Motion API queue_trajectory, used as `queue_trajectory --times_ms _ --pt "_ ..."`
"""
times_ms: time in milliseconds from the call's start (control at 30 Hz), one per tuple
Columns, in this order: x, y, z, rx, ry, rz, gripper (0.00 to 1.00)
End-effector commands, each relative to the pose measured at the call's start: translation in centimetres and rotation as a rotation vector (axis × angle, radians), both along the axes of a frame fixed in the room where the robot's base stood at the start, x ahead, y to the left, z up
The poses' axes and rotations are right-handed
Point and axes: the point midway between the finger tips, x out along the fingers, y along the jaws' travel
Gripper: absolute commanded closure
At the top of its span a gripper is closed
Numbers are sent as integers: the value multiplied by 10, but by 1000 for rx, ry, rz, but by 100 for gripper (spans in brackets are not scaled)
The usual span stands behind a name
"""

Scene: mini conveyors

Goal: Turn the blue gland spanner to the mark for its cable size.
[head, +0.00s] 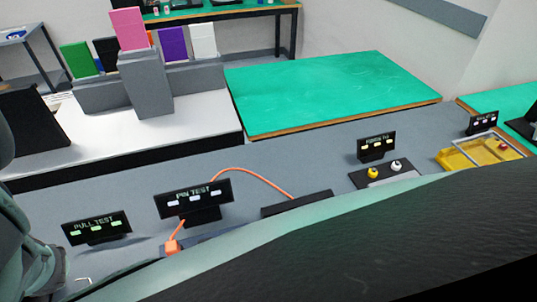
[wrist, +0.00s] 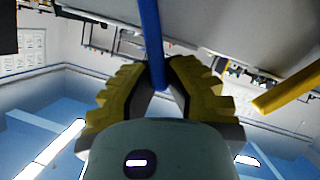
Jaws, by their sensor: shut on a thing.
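In the wrist view, the blue gland spanner (wrist: 149,35) shows as a narrow blue bar that runs down from the top edge to between the fingers. My gripper (wrist: 158,72), with yellow ridged fingers, is shut on it. The rest of the spanner, its gland and the cable-size marks are not visible in the wrist view. In the head view my own arm fills the lower foreground, and I cannot make out the gripper or the blue spanner there.
A yellow bar (wrist: 289,92) slants at the right in the wrist view. In the head view, small dark signs, PULL TEST (head: 96,227) and PIN TEST (head: 194,198), stand on the grey bench. An orange cable (head: 245,175) arcs there. A yellow tray (head: 452,160) is at right.

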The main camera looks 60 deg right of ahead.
Motion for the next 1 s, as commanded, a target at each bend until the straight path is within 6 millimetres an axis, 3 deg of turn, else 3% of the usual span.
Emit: queue_trajectory --times_ms 367,400,667,1000 --pt "1 -3 0 5 9 -6 100" --pt "1 -2 0 5 9 -6 83" --pt "1 -2 0 6 7 -4 56" --pt "0 -2 1 4 7 -3 56"
